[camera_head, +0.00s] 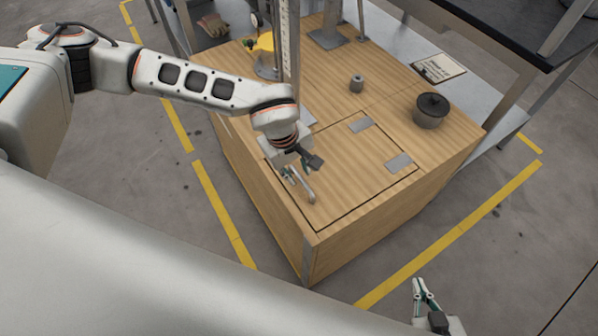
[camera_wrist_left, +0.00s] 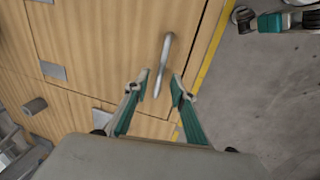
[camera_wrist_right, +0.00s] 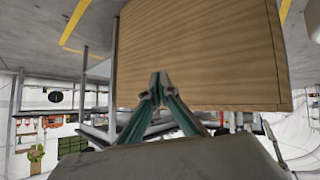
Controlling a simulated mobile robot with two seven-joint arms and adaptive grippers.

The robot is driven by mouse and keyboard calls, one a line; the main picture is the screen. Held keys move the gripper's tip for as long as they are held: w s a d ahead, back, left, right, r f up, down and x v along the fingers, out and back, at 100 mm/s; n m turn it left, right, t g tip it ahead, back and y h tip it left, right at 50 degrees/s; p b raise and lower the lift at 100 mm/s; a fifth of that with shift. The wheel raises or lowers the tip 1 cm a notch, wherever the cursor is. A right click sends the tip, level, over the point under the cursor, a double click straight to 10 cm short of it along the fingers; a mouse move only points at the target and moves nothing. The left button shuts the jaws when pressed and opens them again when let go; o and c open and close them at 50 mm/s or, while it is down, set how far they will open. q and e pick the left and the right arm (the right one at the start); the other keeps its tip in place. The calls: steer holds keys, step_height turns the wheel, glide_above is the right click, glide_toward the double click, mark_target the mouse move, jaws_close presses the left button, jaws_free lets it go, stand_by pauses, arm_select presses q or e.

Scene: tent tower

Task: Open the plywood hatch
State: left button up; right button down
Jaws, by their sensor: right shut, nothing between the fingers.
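The plywood hatch (camera_head: 352,178) lies flat and shut in the top of the wooden box, outlined by a dark seam.
A metal upright (camera_head: 287,45) rises behind my left wrist. A dark-topped table (camera_head: 500,25) is at the far right. Floor with yellow lines surrounds the box's near sides.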

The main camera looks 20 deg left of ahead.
arm_select(q)
steer(key=shift+w+f, duration=0.1)
steer(key=shift+f, duration=0.5)
steer(key=shift+d, duration=0.1)
jaws_close()
steer(key=shift+r, duration=0.1)
